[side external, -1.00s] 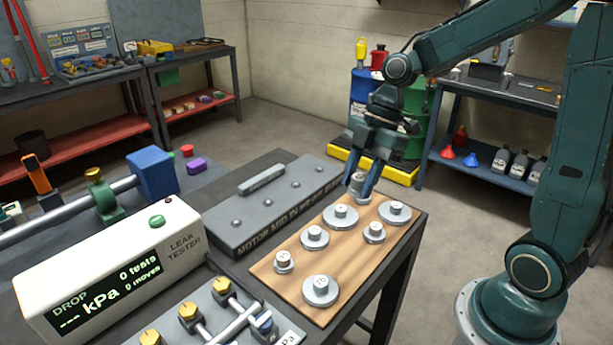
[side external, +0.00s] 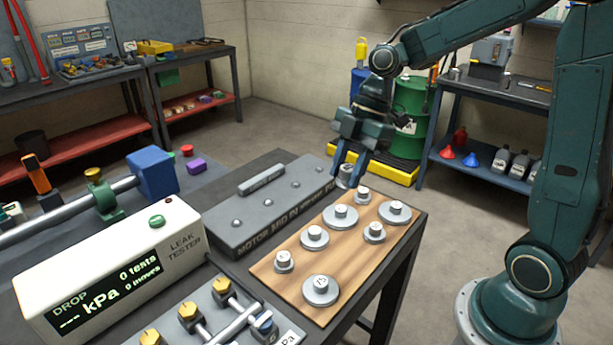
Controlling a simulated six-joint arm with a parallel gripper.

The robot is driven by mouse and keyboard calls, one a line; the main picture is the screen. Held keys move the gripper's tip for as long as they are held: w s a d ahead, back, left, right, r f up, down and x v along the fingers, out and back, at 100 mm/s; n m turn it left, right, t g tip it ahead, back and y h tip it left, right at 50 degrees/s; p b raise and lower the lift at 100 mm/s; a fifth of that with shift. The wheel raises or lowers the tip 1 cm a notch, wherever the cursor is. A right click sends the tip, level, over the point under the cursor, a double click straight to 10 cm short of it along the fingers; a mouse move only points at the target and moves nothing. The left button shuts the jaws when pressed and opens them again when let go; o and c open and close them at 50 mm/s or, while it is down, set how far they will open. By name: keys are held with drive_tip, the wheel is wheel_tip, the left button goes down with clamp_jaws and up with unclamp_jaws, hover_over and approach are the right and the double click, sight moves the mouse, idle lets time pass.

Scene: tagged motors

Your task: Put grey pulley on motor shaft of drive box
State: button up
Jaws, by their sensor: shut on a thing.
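My gripper (side external: 350,172) is shut on a small grey pulley (side external: 344,182), gripped between its blue fingertips. The pulley is held beyond the far edge of the wooden board, near the right end of the drive box. Whether it touches anything below cannot be told. The drive box (side external: 262,222) is a flat grey box with a raised bar on top and several small round studs in a row. Its front lettering is only partly legible, starting with "MOTOR". Which stud is the motor shaft cannot be made out.
Several other grey pulleys stand on the wooden board (side external: 262,277), one (side external: 362,196) close to my gripper. A white leak tester (side external: 120,275) stands at the left. A pipe fitting with yellow caps (side external: 189,315) lies in front. A blue block (side external: 152,173) is behind the tester.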

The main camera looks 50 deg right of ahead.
drive_tip(key=w+a+r, duration=0.2)
drive_tip(key=w, duration=0.5)
drive_tip(key=w+a+r, duration=0.2)
drive_tip(key=w, duration=0.4)
hover_over(232, 226)
drive_tip(key=d, duration=0.1)
drive_tip(key=shift+d+f, duration=0.2)
drive_tip(key=shift+f, duration=0.35)
drive_tip(key=shift+f, duration=0.15)
wheel_tip(232, 226, down, 20)
drive_tip(key=shift+r, duration=0.15)
idle(0.8)
